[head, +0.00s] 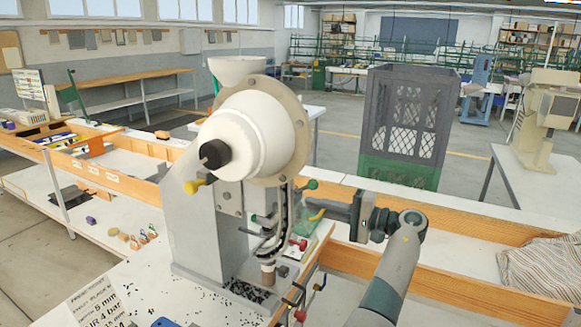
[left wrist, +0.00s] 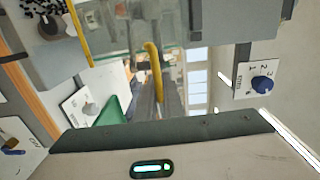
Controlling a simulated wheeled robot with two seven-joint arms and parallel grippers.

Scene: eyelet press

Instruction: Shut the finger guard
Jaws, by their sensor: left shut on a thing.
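The eyelet press (head: 205,235) stands on the bench, a grey frame with a white round housing. A clear, greenish panel that looks like the finger guard (head: 307,226) is at its working side, partly hidden by levers and my gripper. A yellow bent handle (head: 317,215) is at this panel, and it also shows in the left wrist view (left wrist: 153,62). My left gripper (head: 328,210) reaches in from the right and is shut on the yellow handle. How far the guard stands open is hard to tell. My right gripper is out of view.
Red, green and yellow knobbed levers (head: 298,243) crowd the press near my gripper. A blue dial (left wrist: 262,83) shows in the left wrist view. Black bits lie scattered on the bench. A dark crate (head: 405,125) stands behind, and a striped cloth (head: 540,268) lies at right.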

